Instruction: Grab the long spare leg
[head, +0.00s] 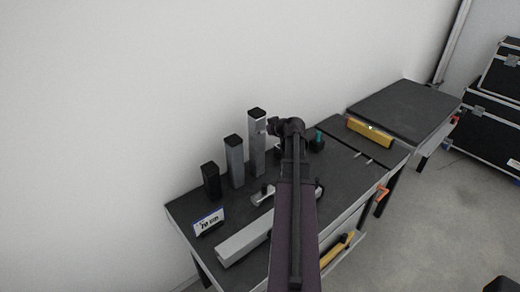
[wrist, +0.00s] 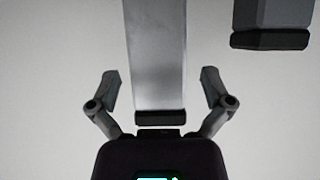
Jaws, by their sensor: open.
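The long spare leg (head: 257,150) is the tallest of three square posts standing upright on the dark table, silver-grey with a black cap. In the wrist view the leg (wrist: 157,60) runs down the middle, its black cap nearest my gripper's body. My gripper (wrist: 160,85) is open, with one finger on each side of the leg and visible gaps to both. In the head view my gripper (head: 273,127) is beside the upper part of the leg; my arm hides part of the table behind it.
A medium grey post (head: 234,162) and a short black post (head: 211,181) stand left of the long leg. A small sign (head: 208,222) and a pale long beam (head: 243,242) lie in front. A yellow level (head: 370,132) lies on the table further right. The wall is close behind.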

